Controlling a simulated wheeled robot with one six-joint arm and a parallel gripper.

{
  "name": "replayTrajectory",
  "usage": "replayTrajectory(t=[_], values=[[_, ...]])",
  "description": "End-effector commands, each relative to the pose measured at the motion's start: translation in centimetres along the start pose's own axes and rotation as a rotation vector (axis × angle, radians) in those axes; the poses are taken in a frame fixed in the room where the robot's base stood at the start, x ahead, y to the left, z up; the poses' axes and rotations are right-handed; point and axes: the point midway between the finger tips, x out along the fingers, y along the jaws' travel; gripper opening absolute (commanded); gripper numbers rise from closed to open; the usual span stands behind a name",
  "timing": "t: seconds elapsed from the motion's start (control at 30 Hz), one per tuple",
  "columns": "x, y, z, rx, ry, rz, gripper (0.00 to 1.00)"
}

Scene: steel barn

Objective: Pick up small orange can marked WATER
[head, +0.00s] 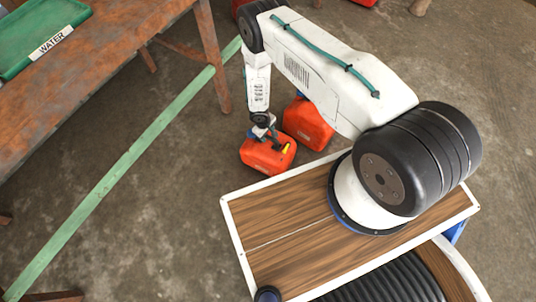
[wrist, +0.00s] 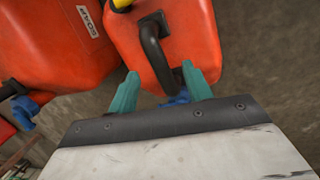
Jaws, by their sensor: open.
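A small orange can (head: 262,160) with a yellow cap and dark handle stands on the floor directly below my gripper (head: 266,133). Its marking is too small to read in the head view. In the wrist view, the can with the dark handle (wrist: 185,35) lies ahead of my gripper (wrist: 160,76). The two teal fingers are apart, one on each side of the handle's near end. I cannot tell whether they touch it. A second orange can (head: 308,125) stands close behind to the right. An orange can with a white label (wrist: 88,22) is at left in the wrist view.
A rusty bench (head: 110,45) at upper left bears a green tray (head: 40,30) marked WATER. Other red objects (head: 365,2) show at the top edge. The concrete floor at right is clear.

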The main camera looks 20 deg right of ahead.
Motion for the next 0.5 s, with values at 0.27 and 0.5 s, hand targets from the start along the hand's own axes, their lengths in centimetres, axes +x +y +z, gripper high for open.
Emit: replayTrajectory(t=[0.27, 0.5], values=[[3.5, -0.1, -0.4, 0.002, -0.002, 0.001, 0.50], [6.2, -0.1, -0.6, 0.002, -0.001, 0.001, 0.50]])
